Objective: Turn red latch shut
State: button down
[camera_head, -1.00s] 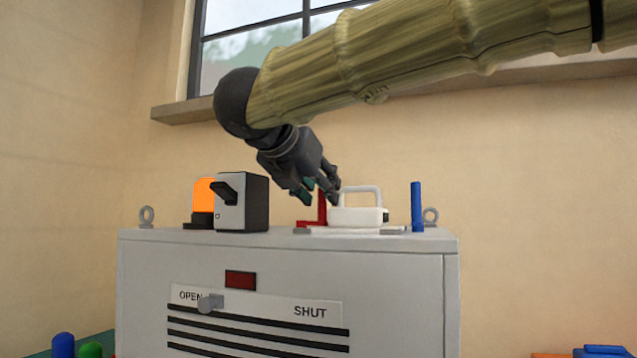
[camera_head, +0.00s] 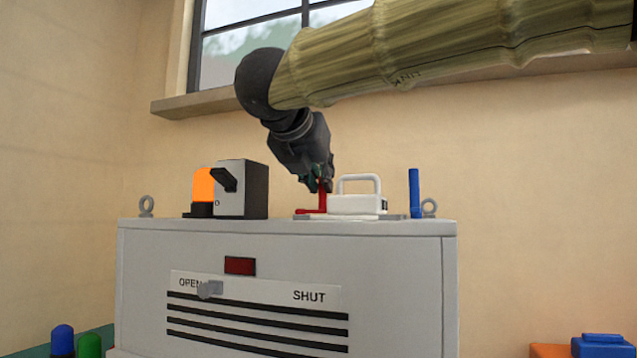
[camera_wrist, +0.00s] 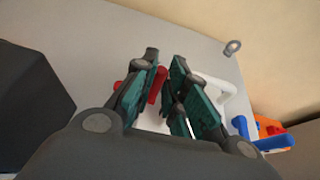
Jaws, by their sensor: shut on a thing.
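The red latch (camera_head: 312,211) sits on top of the grey cabinet (camera_head: 285,240), at the left side of a white block with a handle (camera_head: 356,203). Its short arm lies flat to the left and its post stands upright. My gripper (camera_head: 320,186) points down at the latch and is shut on the upright red post. In the wrist view the red post (camera_wrist: 156,86) shows between the dark green-padded fingers. The fingers hide part of the post. The white handle (camera_wrist: 222,92) is right beside the fingers there.
A blue post (camera_head: 414,193) stands right of the white block. A grey switch box (camera_head: 242,190) and orange lamp (camera_head: 203,186) stand to the left. Lifting eyes (camera_head: 146,205) are at the cabinet's ends. The cabinet front has a slider (camera_head: 210,289) near OPEN.

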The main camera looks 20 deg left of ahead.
jog(key=c, duration=1.4)
grip_release()
jog(key=shift+c, duration=0.2)
jog(key=shift+r+m+h+p, duration=0.15)
jog(key=shift+m+h+p, duration=0.15)
jog(key=shift+p, duration=0.4)
